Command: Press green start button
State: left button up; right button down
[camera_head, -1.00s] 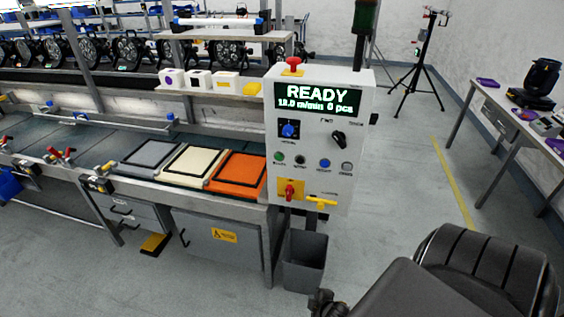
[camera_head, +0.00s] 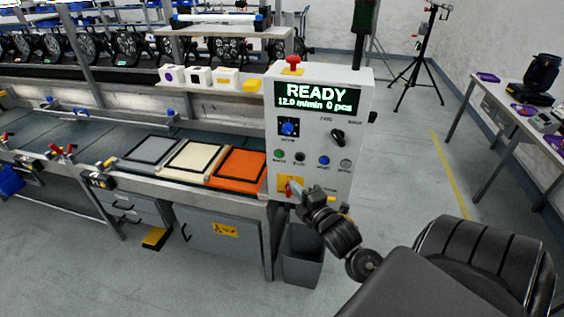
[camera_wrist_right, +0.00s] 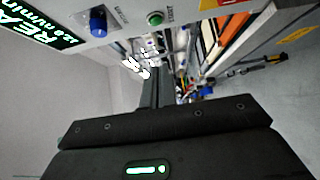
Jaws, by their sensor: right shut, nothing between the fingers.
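The green start button (camera_head: 279,154) is at the left end of the button row on the white control panel (camera_head: 354,110). It also shows in the right wrist view (camera_wrist_right: 155,18), at the top, uncovered. My right gripper (camera_head: 291,189) is in front of the panel's lower part, below the green button, over the yellow plate with the red switch. In the wrist view its dark fingers (camera_wrist_right: 150,92) are together with nothing between them. They appear apart from the button. My left gripper is not in view.
The display (camera_head: 317,97) reads READY and 0 pcs. A blue knob (camera_head: 289,128) sits above the button, with black, blue and grey buttons to its right. A grey bin (camera_head: 302,268) stands below. The conveyor with grey, cream and orange trays (camera_head: 238,167) is to the left.

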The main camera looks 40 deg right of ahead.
jog(key=p, duration=0.4)
send_near(275, 155)
jog(key=w+a, duration=0.2)
jog(key=w, duration=0.1)
jog(key=w+d, duration=0.1)
jog(key=w+d+p, duration=0.1)
jog(key=d, duration=0.1)
jog(key=shift+w+r, duration=0.1)
jog(key=shift+w, duration=0.15)
